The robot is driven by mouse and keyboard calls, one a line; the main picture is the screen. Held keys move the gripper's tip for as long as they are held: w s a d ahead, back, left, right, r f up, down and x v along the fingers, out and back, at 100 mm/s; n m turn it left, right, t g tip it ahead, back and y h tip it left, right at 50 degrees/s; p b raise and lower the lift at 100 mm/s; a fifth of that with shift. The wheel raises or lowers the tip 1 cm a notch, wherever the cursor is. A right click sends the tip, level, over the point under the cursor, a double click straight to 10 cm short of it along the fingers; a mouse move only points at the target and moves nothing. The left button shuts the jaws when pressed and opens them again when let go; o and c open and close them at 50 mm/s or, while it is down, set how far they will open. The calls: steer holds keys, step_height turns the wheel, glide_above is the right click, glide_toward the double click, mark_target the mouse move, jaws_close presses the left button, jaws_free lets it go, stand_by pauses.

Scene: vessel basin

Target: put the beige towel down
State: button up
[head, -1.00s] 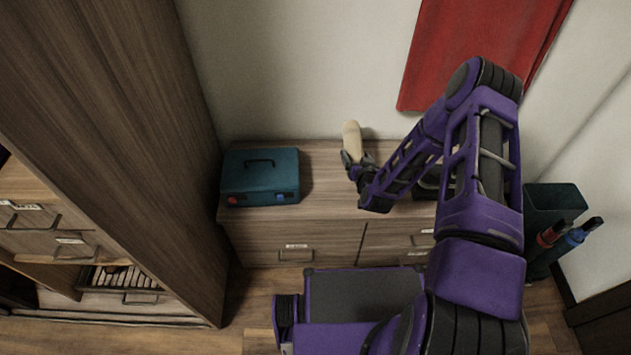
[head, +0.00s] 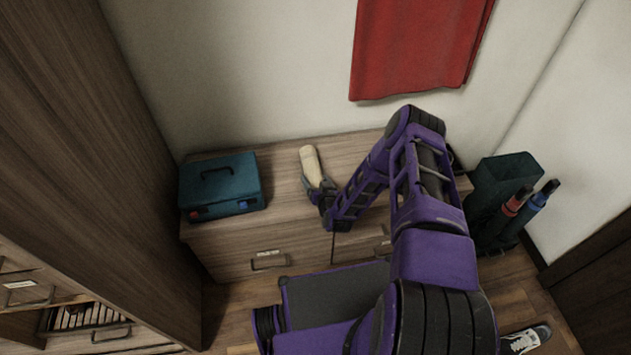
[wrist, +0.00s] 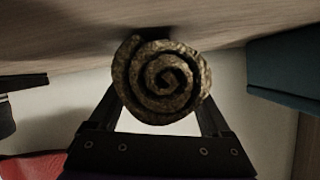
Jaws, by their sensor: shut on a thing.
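The beige towel (head: 311,164) is rolled up and held in my gripper (head: 321,190) over the wooden drawer cabinet's top (head: 282,158). In the wrist view the towel (wrist: 162,82) shows its spiral end, between the two dark fingers of my gripper (wrist: 162,110). The fingers are shut on it. The wooden surface (wrist: 60,35) is close to the roll in the wrist view. I cannot tell whether the towel touches it.
A teal toolbox (head: 221,185) stands on the cabinet, left of the towel. A dark green bin (head: 500,185) with umbrellas (head: 530,208) is at the right. A red cloth (head: 415,45) hangs on the wall. The cabinet top between toolbox and towel is clear.

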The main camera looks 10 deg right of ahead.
steer(key=o, duration=1.3)
steer(key=shift+f, duration=0.1)
steer(key=shift+c, duration=0.2)
steer(key=shift+s+r, duration=0.15)
steer(key=shift+r, duration=0.15)
steer(key=p+v, duration=0.2)
steer(key=v, duration=0.9)
steer(key=shift+s, duration=0.3)
